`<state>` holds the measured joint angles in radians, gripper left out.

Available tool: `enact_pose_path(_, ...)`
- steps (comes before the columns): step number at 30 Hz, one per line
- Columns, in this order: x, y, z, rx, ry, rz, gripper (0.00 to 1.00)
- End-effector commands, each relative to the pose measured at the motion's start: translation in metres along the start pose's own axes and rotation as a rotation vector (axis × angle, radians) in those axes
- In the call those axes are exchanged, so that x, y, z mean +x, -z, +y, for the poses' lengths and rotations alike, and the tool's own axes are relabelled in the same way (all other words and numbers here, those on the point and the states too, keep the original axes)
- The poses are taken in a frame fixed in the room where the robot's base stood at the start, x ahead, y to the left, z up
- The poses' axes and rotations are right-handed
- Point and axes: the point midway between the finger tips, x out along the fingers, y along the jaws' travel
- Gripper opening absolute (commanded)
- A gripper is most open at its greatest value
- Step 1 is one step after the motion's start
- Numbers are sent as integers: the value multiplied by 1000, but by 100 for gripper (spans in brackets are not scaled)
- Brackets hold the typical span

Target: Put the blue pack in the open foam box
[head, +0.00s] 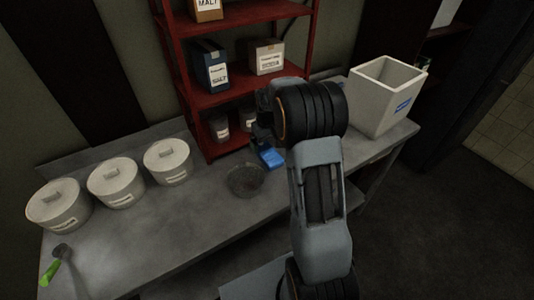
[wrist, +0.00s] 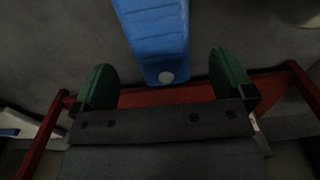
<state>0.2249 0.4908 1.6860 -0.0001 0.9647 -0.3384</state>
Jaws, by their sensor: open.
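The blue pack (head: 270,157) lies on the grey table in front of the red shelf. In the wrist view the blue pack (wrist: 155,35) runs down from the top edge, its near end in the gap between my green fingers. My gripper (head: 263,140) is open and appears just above the pack in the head view; my arm partly hides it. In the wrist view my gripper (wrist: 164,80) shows a finger on each side of the pack, with clear gaps. The open white foam box (head: 373,107) with a blue label stands upright at the table's right end, its inside partly visible.
A round dark dish (head: 246,180) sits just left of the pack. The red shelf (head: 240,92) with boxes and jars rises behind. Several lidded white tubs (head: 117,183) and a green-handled tool (head: 50,271) are at left. The table's front middle is clear.

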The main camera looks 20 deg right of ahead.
Motion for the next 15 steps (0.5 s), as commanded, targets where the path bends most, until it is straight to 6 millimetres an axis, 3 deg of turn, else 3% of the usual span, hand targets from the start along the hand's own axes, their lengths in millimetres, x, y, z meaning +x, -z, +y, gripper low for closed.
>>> enact_pose_path(9,40,0,0,1,1,-3,100)
enact_pose_path(15,49,1,0,1,0,-1,100)
